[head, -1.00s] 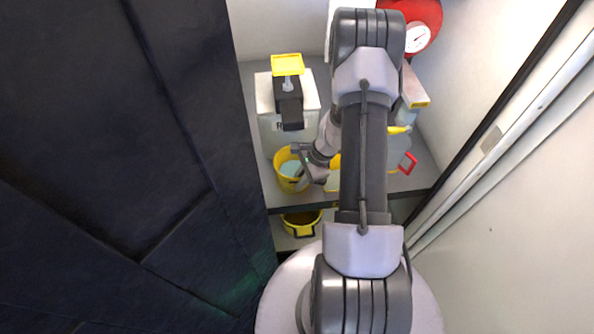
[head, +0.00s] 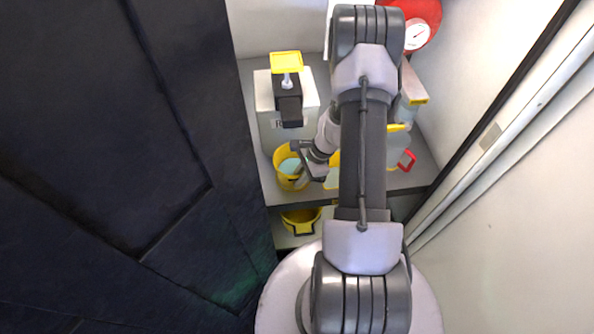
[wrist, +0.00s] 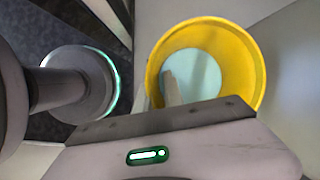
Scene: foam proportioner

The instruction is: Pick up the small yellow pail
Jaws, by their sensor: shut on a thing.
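A yellow pail (head: 282,158) with pale blue inside stands on the upper shelf, in front of a white box. My gripper (head: 301,152) is at the pail's right side and shut on its rim. In the wrist view the pail (wrist: 252,70) has a round, open mouth. One finger of my gripper (wrist: 158,92) reaches inside the wall and the other is outside it. I cannot tell whether the pail's base touches the shelf.
A white box (head: 268,110) with a black and yellow-topped dispenser (head: 288,90) stands behind the pail. Another yellow pail (head: 300,228) sits on the lower shelf. A red-handled container (head: 402,160) is to the right, beyond my arm. A dark panel (head: 100,150) bounds the left.

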